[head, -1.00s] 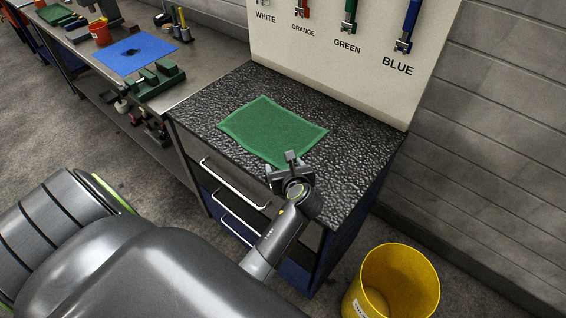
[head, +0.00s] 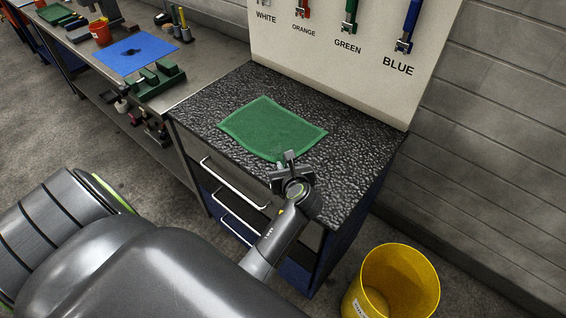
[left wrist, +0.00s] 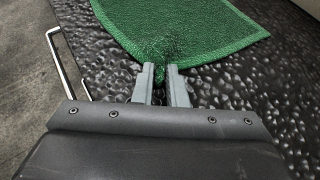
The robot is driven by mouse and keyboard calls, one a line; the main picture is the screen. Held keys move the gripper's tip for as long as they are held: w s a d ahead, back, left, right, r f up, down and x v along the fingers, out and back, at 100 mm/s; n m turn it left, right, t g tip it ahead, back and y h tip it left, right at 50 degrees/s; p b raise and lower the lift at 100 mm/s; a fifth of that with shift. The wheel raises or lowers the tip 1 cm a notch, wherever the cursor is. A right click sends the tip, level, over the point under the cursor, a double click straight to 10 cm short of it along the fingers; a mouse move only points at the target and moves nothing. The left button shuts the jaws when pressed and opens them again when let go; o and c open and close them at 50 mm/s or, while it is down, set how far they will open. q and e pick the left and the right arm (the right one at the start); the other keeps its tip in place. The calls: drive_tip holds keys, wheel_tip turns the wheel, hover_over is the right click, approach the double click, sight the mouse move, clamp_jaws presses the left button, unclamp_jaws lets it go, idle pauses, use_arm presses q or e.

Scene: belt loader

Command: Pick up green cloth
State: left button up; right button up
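The green cloth (head: 270,128) lies mostly flat on the dark, bumpy top of the cabinet (head: 345,150). In the left wrist view the cloth (left wrist: 175,25) narrows and bunches at its near corner, between the fingertips. My left gripper (head: 288,158) is at the cloth's near corner, low over the top. In the left wrist view its fingers (left wrist: 161,72) are close together with a bit of green between them, pinching the corner. The right gripper is not in view.
A panel with hanging tools (head: 330,60) stands behind the cabinet. A yellow bin (head: 400,285) is on the floor at the right. A steel bench (head: 195,70) at the left holds a blue cloth (head: 130,60) and a green fixture (head: 160,82). Drawer handles (head: 235,185) stick out in front.

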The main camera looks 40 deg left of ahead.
use_arm(q)
clamp_jaws()
wheel_tip(320, 180, up, 6)
drive_tip(key=p, duration=0.6)
drive_tip(key=shift+r+p, duration=0.2)
drive_tip(key=shift+p, duration=0.15)
wheel_tip(320, 180, up, 6)
drive_tip(key=shift+f, duration=0.25)
wheel_tip(320, 180, up, 27)
